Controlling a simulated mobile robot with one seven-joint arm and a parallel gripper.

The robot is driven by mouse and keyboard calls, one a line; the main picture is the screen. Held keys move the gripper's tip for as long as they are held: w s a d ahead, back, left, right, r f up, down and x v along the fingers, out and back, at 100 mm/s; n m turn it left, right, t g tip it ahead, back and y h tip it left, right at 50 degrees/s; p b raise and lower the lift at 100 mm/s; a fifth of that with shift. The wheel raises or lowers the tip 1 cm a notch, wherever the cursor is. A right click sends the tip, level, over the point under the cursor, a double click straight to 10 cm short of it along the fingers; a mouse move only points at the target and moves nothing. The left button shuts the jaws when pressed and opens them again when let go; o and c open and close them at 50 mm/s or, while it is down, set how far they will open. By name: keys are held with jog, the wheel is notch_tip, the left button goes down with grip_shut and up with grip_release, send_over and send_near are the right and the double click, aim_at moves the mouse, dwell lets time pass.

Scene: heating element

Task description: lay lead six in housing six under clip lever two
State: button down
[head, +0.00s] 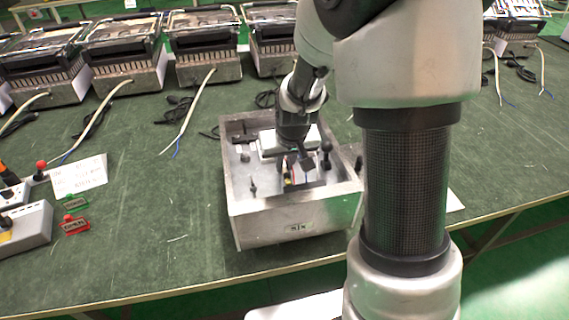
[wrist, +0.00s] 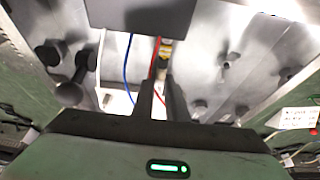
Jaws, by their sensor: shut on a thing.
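My gripper (wrist: 160,92) is shut, with its two dark fingers close together at a thin red lead (wrist: 154,68). The lead seems to be held between the fingertips, but the grip itself is partly hidden. In the head view my gripper (head: 290,180) is down inside an open metal box (head: 300,222). A blue lead (wrist: 128,70) runs left of the fingers. Black-knobbed levers stand in the box, one right of the gripper (head: 326,148). I cannot read any number on leads, housings or levers.
The box stands near the front edge of the green table (head: 150,220). Several press-like machines (head: 205,50) with loose cables stand behind. A control box (head: 22,228), a white card (head: 80,175) and red and green tags (head: 75,224) lie at the left.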

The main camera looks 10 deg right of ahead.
jog(key=shift+f, duration=0.15)
jog(key=c, duration=2.2)
grip_release()
jog(key=shift+f, duration=0.1)
jog(key=o, duration=0.4)
jog(key=shift+o, duration=0.2)
jog(key=shift+r, duration=0.2)
